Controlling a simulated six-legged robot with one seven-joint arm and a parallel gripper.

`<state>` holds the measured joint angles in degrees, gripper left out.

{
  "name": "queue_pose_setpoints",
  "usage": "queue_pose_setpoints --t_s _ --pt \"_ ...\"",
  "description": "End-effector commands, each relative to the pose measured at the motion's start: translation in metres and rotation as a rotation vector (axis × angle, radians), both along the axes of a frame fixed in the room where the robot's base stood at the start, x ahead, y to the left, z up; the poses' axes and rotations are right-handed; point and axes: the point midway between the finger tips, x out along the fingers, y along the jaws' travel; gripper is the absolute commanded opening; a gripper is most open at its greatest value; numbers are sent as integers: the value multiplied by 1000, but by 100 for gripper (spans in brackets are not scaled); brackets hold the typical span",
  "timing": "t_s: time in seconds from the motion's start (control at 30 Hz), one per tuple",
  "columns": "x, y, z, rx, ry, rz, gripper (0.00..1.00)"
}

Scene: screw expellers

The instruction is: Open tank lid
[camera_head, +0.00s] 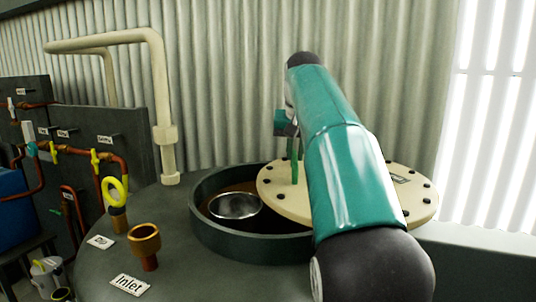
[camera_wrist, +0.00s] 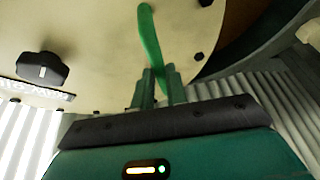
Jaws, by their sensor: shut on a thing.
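The tank lid (camera_head: 275,199) is a cream disc with dark bolts around its edge. It lies shifted to the right over the round tank opening, whose left part is uncovered. The lid also fills the upper part of the wrist view (camera_wrist: 100,35). A green handle (camera_wrist: 149,33) stands on it, also visible in the head view (camera_head: 295,168). My gripper (camera_wrist: 158,78) is shut on the green handle. In the head view my gripper (camera_head: 291,133) is at the handle's top, and my arm hides the middle of the lid.
The dark tank rim (camera_head: 212,231) surrounds the opening, with a metal bowl (camera_head: 235,206) inside. A brass inlet fitting (camera_head: 145,243) and a yellow ring (camera_head: 115,190) stand on the left. A cream pipe (camera_head: 161,100) rises behind. Corrugated wall (camera_head: 220,80) closes the back.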

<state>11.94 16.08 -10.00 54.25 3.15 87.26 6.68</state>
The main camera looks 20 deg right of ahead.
Motion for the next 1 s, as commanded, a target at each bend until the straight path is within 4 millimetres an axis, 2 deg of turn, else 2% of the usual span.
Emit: queue_pose_setpoints --t_s 0.03,0.2,0.5,0.7,1.0 --pt "-2 -14 0 -1 -2 -49 0" --pt "-15 -52 0 -3 -4 -198 0" --pt "-40 -97 0 -2 -4 -390 0" --pt "-50 -110 0 -2 -4 -452 0" --pt "-53 -114 0 -1 -3 -475 0"
